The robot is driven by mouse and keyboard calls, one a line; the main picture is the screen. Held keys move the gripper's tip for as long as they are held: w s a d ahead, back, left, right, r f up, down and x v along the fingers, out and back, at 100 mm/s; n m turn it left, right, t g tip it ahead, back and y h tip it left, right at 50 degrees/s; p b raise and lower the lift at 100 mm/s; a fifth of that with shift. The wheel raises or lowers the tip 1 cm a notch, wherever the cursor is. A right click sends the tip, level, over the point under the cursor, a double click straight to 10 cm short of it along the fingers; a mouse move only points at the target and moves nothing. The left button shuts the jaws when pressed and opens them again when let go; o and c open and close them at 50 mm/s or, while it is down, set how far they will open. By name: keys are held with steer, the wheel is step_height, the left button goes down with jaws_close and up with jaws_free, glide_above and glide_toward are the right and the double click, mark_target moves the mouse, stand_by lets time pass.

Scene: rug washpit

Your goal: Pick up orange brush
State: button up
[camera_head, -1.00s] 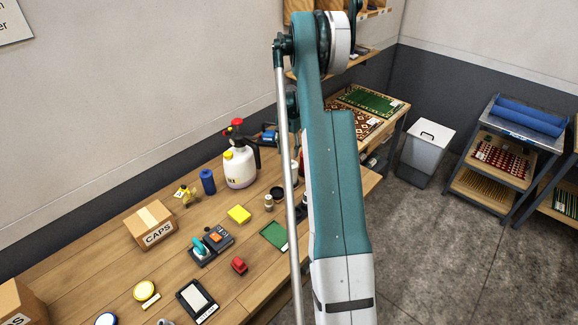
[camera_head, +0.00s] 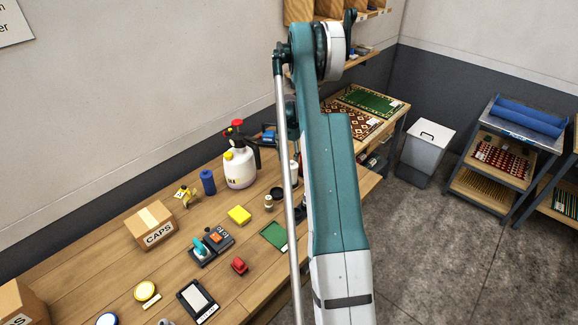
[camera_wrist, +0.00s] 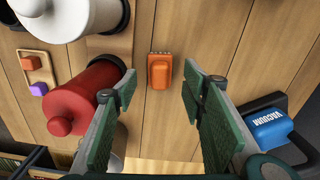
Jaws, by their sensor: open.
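The orange brush (camera_wrist: 160,72) lies on the wooden tabletop in the wrist view, with a row of small bristle-like bumps along its upper end. My gripper (camera_wrist: 159,88) is open, one green-padded finger on each side of the brush in the picture. Nothing is between the fingers' pads, and I cannot tell how far above the brush they are. In the head view my arm covers the gripper, and I cannot make out the brush there.
A white cylinder (camera_wrist: 85,15) stands at upper left, near a wooden tray (camera_wrist: 37,68) with orange and purple pieces. A blue-and-black item (camera_wrist: 270,128) is at right. The wood above the brush is clear.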

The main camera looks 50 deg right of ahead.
steer(key=shift+f, duration=1.5)
steer(key=c, duration=1)
